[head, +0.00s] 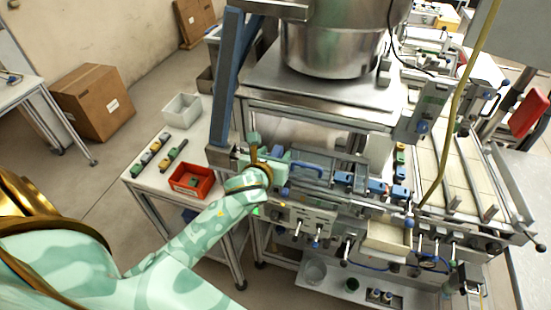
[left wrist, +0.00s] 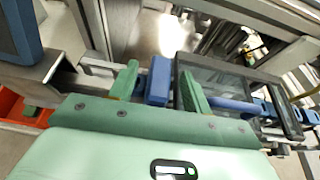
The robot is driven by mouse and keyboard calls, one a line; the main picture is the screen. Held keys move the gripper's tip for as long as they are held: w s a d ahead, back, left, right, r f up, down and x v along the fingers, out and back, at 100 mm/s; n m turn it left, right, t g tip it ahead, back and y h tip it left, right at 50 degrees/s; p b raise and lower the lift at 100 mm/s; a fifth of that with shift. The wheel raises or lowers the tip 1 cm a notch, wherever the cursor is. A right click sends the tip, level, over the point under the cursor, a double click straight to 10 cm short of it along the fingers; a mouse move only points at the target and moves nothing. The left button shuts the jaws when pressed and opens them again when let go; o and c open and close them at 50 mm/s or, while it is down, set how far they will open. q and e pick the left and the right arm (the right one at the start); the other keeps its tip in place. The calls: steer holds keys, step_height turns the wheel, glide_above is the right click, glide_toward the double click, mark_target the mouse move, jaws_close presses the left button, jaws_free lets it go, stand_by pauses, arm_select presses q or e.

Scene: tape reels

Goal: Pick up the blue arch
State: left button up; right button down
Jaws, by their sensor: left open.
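A blue arch (head: 306,168), a curved handle-like piece, lies on the machine's front rail in the head view, just right of my left gripper (head: 268,156). In the left wrist view, a blue bar (left wrist: 234,106) that looks like the arch runs right from behind the right finger, which hides part of it. My left gripper (left wrist: 156,78) is open, its green fingers apart. A blue block (left wrist: 159,80) shows between the fingers; I cannot tell whether they touch it. My right gripper is out of view.
Several blue blocks (head: 375,186) sit farther right along the rail. A red bin (head: 191,181) and a grey bin (head: 182,110) stand on the side table at left. A blue post (head: 225,80) rises behind my left gripper, and a steel vessel (head: 333,45) stands above.

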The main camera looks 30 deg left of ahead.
arm_select(q)
jaws_close()
